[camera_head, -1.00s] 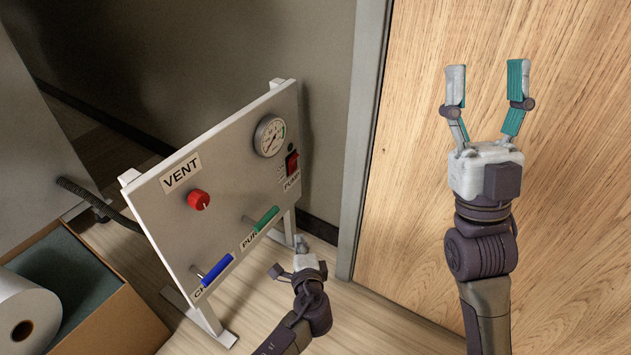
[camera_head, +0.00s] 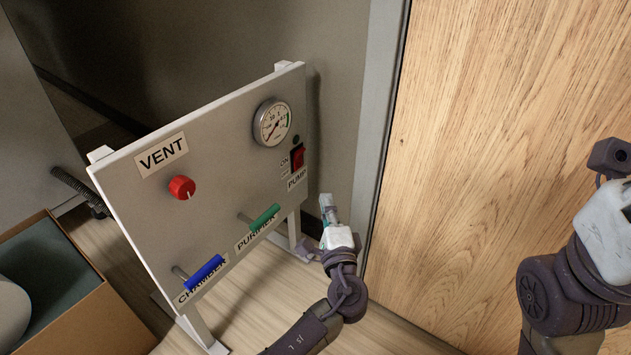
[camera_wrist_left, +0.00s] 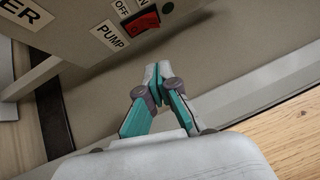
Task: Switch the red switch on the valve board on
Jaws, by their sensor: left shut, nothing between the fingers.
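The red switch (camera_head: 298,157) sits at the right edge of the grey valve board (camera_head: 222,165), above the PUMP label and beside ON/OFF marks. I cannot tell which way its rocker is tipped. My left gripper (camera_head: 327,205) is shut and empty, below and to the right of the switch, apart from the board. In the left wrist view the shut fingertips (camera_wrist_left: 157,72) point toward the red switch (camera_wrist_left: 143,23), with a gap between. My right gripper (camera_head: 612,165) is at the right picture edge with its fingers mostly cut off.
The board also carries a gauge (camera_head: 272,122), a red VENT knob (camera_head: 182,187), a green PURIFIER handle (camera_head: 264,217) and a blue CHAMBER handle (camera_head: 204,273). A cardboard box (camera_head: 100,325) stands at lower left. A wooden panel (camera_head: 480,150) stands to the right.

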